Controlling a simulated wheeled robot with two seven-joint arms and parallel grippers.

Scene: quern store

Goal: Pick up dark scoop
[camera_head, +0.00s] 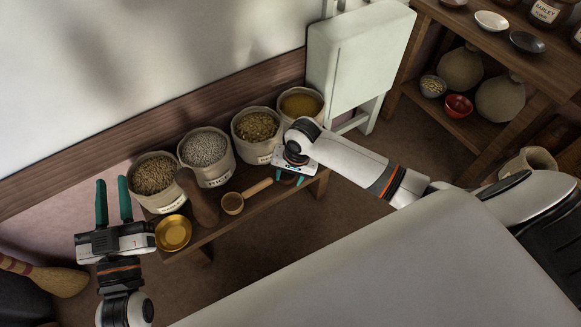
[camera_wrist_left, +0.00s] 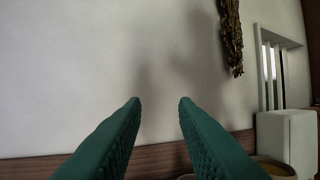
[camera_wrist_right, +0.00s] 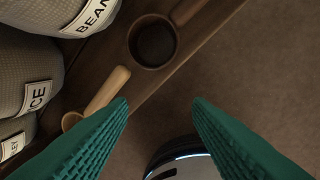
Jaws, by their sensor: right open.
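The dark scoop shows in the right wrist view, with a round brown cup (camera_wrist_right: 153,42), dark inside, and a brown handle running to the upper right. It lies on the wooden bench, above and beyond my fingertips in that picture, not between them. In the head view my right gripper mostly hides it. My right gripper (camera_head: 288,177) is open and empty over the right part of the bench; its teal fingers also show in the right wrist view (camera_wrist_right: 160,105). My left gripper (camera_head: 113,202) is open and empty, left of the bench, fingers facing the wall.
A pale wooden scoop (camera_head: 234,204) lies beside the dark one. Several labelled sacks (camera_head: 206,155) line the bench's back. A brown upright object (camera_head: 200,200) and a brass bowl (camera_head: 173,232) stand left. A white cabinet (camera_head: 355,65) and a shelf (camera_head: 500,45) are at right.

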